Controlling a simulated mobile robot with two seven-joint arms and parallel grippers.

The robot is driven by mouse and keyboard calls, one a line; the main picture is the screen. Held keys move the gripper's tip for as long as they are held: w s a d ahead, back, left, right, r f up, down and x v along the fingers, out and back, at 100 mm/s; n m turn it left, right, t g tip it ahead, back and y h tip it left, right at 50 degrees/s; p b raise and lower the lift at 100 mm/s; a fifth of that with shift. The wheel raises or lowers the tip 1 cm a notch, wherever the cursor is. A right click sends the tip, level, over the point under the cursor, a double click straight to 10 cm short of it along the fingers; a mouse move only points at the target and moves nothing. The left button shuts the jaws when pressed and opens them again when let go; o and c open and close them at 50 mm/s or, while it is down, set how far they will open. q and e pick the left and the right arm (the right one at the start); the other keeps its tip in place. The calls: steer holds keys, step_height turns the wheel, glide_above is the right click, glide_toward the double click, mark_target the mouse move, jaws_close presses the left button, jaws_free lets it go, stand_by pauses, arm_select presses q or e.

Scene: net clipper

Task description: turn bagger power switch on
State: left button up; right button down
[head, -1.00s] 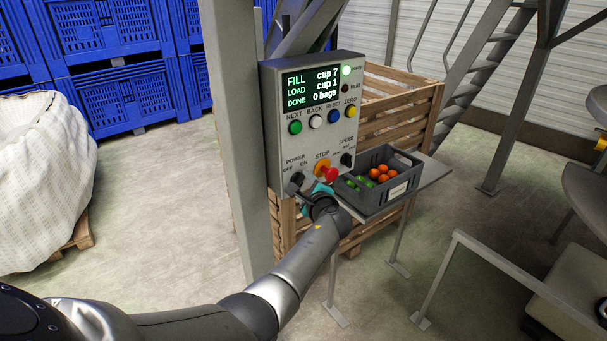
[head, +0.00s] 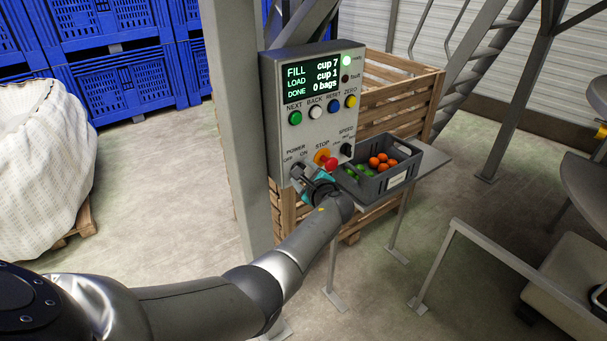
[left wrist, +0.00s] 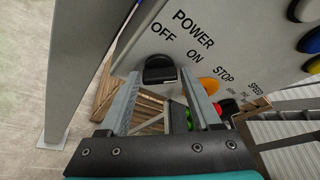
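The grey control box (head: 308,140) stands against a post, with a lit display. Its black power knob (left wrist: 160,70) sits below the POWER, OFF and ON labels in the left wrist view. My left gripper (left wrist: 161,76) is open, with one finger on each side of the knob and the tips close to it. I cannot tell whether they touch it. In the head view, the left gripper (head: 306,181) is at the box's lower left corner and partly covers the knob. The knob's exact setting is hard to read. My right gripper is not in view.
The red stop button (head: 330,164) on its yellow base is just right of the gripper. A grey crate (head: 404,177) of orange and green fruit stands on a shelf at the right. A wooden bin (head: 400,105) is behind.

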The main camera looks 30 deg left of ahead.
arm_select(q)
steer(key=shift+o, duration=1.2)
steer(key=p+v, duration=0.2)
steer(key=v, duration=1.3)
steer(key=shift+p, duration=0.4)
steer(key=shift+d, duration=0.1)
